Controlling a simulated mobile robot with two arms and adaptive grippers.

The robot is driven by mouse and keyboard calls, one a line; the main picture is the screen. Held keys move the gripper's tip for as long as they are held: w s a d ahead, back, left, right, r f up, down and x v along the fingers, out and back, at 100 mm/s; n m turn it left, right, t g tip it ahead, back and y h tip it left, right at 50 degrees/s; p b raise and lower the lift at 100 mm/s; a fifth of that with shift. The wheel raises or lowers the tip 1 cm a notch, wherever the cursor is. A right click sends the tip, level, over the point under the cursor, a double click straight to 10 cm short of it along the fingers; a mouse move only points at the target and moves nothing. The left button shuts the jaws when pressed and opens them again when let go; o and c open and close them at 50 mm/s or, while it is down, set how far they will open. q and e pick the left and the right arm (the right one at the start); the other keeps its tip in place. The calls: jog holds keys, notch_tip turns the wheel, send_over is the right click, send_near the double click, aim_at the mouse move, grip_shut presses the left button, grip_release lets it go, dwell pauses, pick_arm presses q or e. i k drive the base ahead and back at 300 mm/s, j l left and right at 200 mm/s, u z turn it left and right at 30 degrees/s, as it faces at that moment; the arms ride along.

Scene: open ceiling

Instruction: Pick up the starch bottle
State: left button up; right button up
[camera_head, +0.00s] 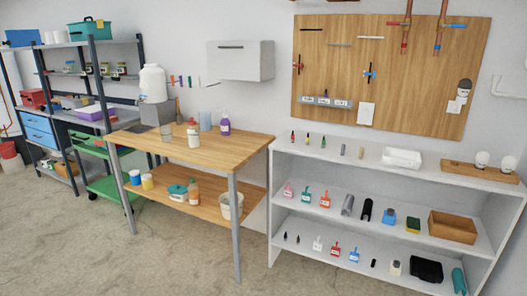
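Several bottles stand on the wooden table, and their labels are too small to read, so I cannot tell which one is the starch bottle. A white bottle with a reddish cap (193,138) stands upright near the middle of the tabletop. A purple pump bottle (225,125) stands upright further back on the right. An orange-brown bottle (193,191) stands on the table's lower shelf. Neither of my grippers shows in the head view.
The wooden table (235,150) has a bare front right top. A white shelf unit (375,173) with small items stands to its right. A green cart (104,187) and a cluttered rack are left. The concrete floor (180,255) in front is clear.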

aim_at(193, 132)
jog(key=i+u, duration=0.25)
jog(key=i, duration=0.15)
jog(key=i+l+u, duration=0.1)
jog(key=i+u, duration=0.2)
jog(key=i, duration=0.15)
jog(key=i+l+u, duration=0.25)
jog(key=i, duration=0.15)
